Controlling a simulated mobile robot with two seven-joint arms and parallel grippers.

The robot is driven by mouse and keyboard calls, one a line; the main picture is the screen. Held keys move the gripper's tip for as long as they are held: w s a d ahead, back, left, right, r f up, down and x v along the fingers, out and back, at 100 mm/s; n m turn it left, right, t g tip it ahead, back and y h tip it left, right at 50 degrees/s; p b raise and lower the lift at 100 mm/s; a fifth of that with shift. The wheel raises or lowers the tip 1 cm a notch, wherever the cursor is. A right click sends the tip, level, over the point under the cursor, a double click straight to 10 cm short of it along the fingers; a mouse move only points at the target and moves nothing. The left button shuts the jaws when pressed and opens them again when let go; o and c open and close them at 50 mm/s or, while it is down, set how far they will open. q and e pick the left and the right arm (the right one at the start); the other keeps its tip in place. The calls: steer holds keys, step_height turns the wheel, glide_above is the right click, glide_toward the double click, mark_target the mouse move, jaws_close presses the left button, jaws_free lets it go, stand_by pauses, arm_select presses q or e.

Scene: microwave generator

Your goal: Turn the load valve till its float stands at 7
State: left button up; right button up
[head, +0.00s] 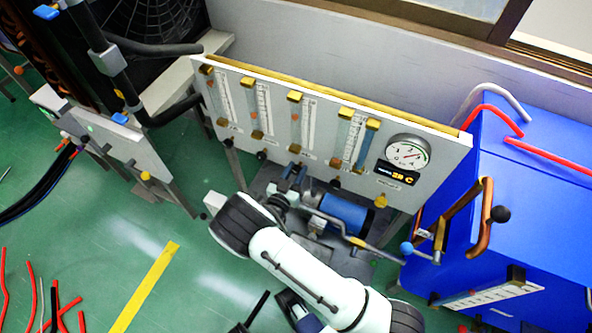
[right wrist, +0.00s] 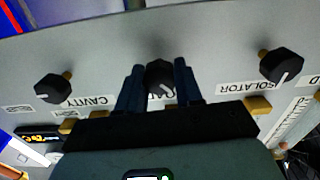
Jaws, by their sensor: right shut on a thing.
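The load valve (right wrist: 160,74) is a black knob on the grey panel, with a white pointer line facing lower right in the right wrist view. My right gripper (right wrist: 159,78) is shut on it, one dark finger on each side; it also shows at the panel's lower edge in the head view (head: 293,172). The fingers and gripper body partly cover the LOAD label. The load flow tube (head: 305,122) stands above the gripper in the head view, with a small orange float in it. Its scale is too small to read.
The cavity knob (right wrist: 54,87) and isolator knob (right wrist: 283,65) flank the load valve closely. A round gauge (head: 408,153) is at the panel's right. A blue cabinet (head: 530,190) stands to the right; a blue cylinder (head: 345,212) lies below the panel.

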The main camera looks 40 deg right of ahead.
steer(key=shift+r, duration=0.1)
steer(key=o, duration=1)
steer(key=shift+o, duration=0.2)
arm_select(q)
steer(key=shift+s+d+r+p, duration=0.25)
steer(key=shift+s+r+p, duration=0.1)
steer(key=shift+s+r, duration=0.25)
arm_select(e)
steer(key=v, duration=1.3)
steer(key=shift+a, duration=0.15)
steer(key=shift+s, duration=0.1)
